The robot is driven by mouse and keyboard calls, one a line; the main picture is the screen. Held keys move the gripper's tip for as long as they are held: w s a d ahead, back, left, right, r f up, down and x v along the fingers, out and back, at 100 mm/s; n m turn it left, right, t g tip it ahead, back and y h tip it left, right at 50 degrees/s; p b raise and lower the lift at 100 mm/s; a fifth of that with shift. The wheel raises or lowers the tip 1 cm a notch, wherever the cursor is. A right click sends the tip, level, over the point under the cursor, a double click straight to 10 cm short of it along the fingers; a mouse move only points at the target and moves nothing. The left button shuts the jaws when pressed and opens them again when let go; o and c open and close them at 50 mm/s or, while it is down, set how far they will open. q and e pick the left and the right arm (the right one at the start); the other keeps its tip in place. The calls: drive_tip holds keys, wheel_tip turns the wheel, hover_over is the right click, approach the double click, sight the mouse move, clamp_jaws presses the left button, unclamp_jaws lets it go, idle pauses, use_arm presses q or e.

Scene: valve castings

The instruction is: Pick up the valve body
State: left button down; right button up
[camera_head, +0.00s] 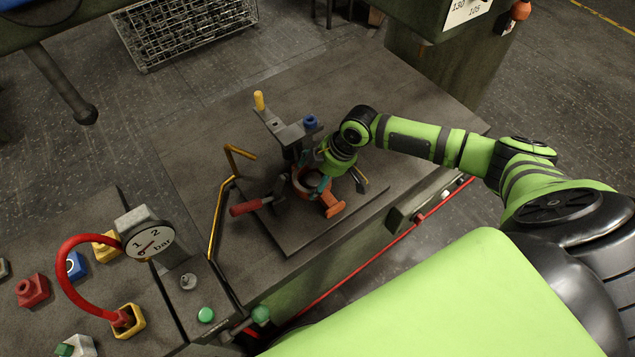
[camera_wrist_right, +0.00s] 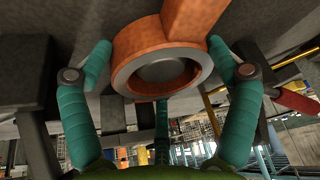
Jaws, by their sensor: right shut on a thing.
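The orange valve body (camera_head: 330,204) is on the dark fixture plate (camera_head: 300,235) in the middle of the bench. Its grey-rimmed round opening faces the camera in the right wrist view (camera_wrist_right: 160,68). My right gripper (camera_head: 318,187) is at the valve body, with teal fingers on either side of it; in the right wrist view the fingers (camera_wrist_right: 160,62) flank the orange ring. The gripper is shut on the valve body. Whether the body still touches the plate I cannot tell. My left gripper is not in view.
A clamp fixture with a yellow-topped post (camera_head: 259,101) and a blue knob (camera_head: 310,122) stands close behind the gripper. A red-handled lever (camera_head: 246,207) lies left of it. The bench's back right is clear.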

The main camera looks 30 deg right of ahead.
drive_tip(key=shift+w+a+r, duration=0.1)
drive_tip(key=shift+w+r, duration=0.05)
drive_tip(key=shift+r, duration=0.05)
drive_tip(key=shift+r, duration=0.35)
wheel_tip(320, 180, up, 17)
drive_tip(key=shift+r+b, duration=0.1)
drive_tip(key=shift+b, duration=1.05)
drive_tip(key=shift+c, duration=0.3)
